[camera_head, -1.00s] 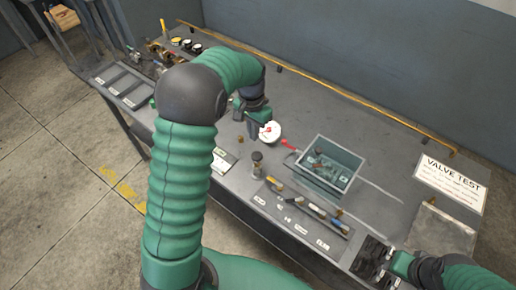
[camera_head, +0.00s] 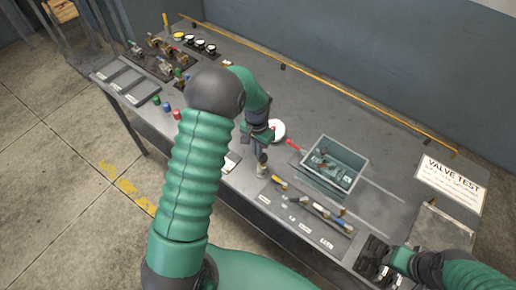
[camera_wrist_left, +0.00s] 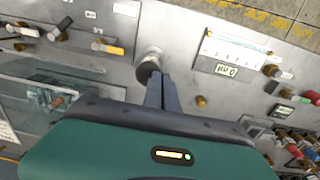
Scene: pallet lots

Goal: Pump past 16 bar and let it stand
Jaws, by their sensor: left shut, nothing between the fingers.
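My left gripper (camera_head: 261,153) is shut and empty, pointing down at a round metal knob (camera_head: 262,166) on a short post at the bench's near side. In the left wrist view the closed fingers (camera_wrist_left: 160,88) end right beside that knob (camera_wrist_left: 150,62); I cannot tell whether they touch it. The white round gauge (camera_head: 278,130) is just behind the gripper, partly covered, its reading too small to make out. A red lever (camera_head: 295,147) points from it towards a clear-walled tank (camera_head: 350,182). My right gripper (camera_head: 372,257) is low at the right, its fingers unclear.
A row of valves with coloured handles (camera_head: 323,210) lies on the front panel. A "VALVE TEST" sign (camera_head: 451,185) is at the right. Fittings, trays and coloured caps (camera_head: 167,107) fill the left end.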

